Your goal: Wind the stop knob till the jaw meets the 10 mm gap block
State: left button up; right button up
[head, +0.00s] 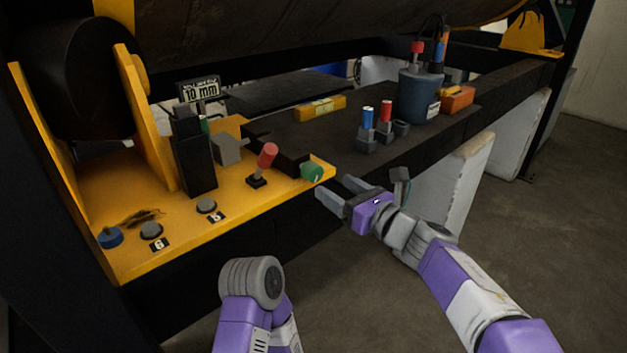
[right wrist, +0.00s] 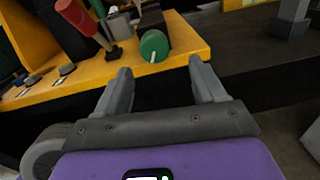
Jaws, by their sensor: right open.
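The green stop knob (head: 312,172) sits at the front right corner of the yellow plate, at the end of a dark slide (head: 276,150). In the right wrist view the knob (right wrist: 154,46) shows a white mark low on its face. A grey block (head: 228,150), perhaps the jaw, stands left of the slide. A 10 mm sign (head: 200,91) stands behind a black post (head: 194,165); a bit of green shows beside the post, and I cannot tell whether it is the gap block. My right gripper (head: 332,187) is open and empty, its fingers (right wrist: 158,68) pointing toward the knob, apart from it. My left gripper is out of view.
A red-handled lever (head: 265,162) stands close left of the knob. Grey buttons (head: 206,205) and a blue knob (head: 110,237) line the plate's front. Red and blue items, a dark canister (head: 420,95) and a yellow box (head: 320,108) stand on the dark bench to the right.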

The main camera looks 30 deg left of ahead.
aim_at(317, 175)
jog(key=shift+n, duration=0.5)
jog(key=x, duration=0.4)
jog(key=r+p+x, duration=0.1)
jog(key=x, duration=0.1)
jog(key=shift+s+a, duration=0.25)
jog(key=shift+a, duration=0.1)
jog(key=shift+w+a+f, duration=0.1)
jog(key=shift+w+a, duration=0.2)
jog(key=shift+a, duration=0.3)
jog(key=shift+c, duration=0.3)
jog(key=c, duration=1)
jog(key=shift+m+p, duration=0.7)
jog(key=shift+m, duration=0.8)
jog(key=o, duration=1.1)
jog(key=shift+c, duration=0.2)
